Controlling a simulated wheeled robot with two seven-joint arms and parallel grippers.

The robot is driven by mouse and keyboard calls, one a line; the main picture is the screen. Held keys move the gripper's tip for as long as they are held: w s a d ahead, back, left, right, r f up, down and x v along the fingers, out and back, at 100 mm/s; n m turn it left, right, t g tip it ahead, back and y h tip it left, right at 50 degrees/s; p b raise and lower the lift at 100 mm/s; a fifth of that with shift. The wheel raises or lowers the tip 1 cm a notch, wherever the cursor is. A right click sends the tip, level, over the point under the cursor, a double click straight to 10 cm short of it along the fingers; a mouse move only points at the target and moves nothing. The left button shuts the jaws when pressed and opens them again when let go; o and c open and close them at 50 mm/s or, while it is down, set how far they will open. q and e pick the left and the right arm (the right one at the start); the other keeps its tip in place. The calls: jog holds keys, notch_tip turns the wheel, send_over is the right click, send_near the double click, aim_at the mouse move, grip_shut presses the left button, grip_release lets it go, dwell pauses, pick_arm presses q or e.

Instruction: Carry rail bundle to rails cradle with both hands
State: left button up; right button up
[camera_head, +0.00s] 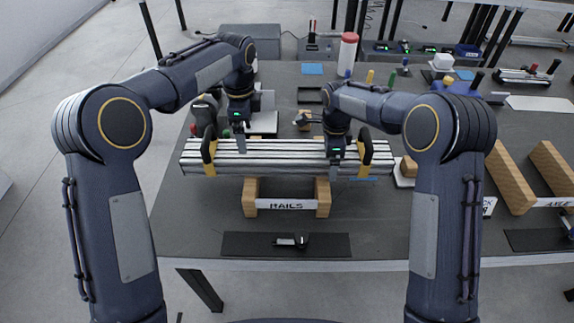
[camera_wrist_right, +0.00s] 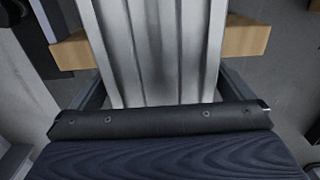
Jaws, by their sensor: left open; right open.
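The rail bundle (camera_head: 275,158), several long silver rails side by side, lies level across the wooden blocks of the rails cradle (camera_head: 250,197), which has a "RAILS" label on its front. My left gripper (camera_head: 240,145) is open at the bundle, just inside the left handle. My right gripper (camera_head: 335,160) is open at the bundle, just inside the right handle. In the right wrist view, the rails (camera_wrist_right: 160,50) run between its spread fingers, with cradle wood (camera_wrist_right: 246,37) beyond.
Wooden blocks of another cradle (camera_head: 510,185) stand to the right. A white bottle with a red cap (camera_head: 347,55) and small tools stand behind the bundle.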

pick_arm(q)
jog(key=shift+r, duration=0.8)
pick_arm(e)
jog(key=shift+r, duration=0.4)
notch_tip(320, 180, up, 11)
jog(key=shift+r, duration=0.1)
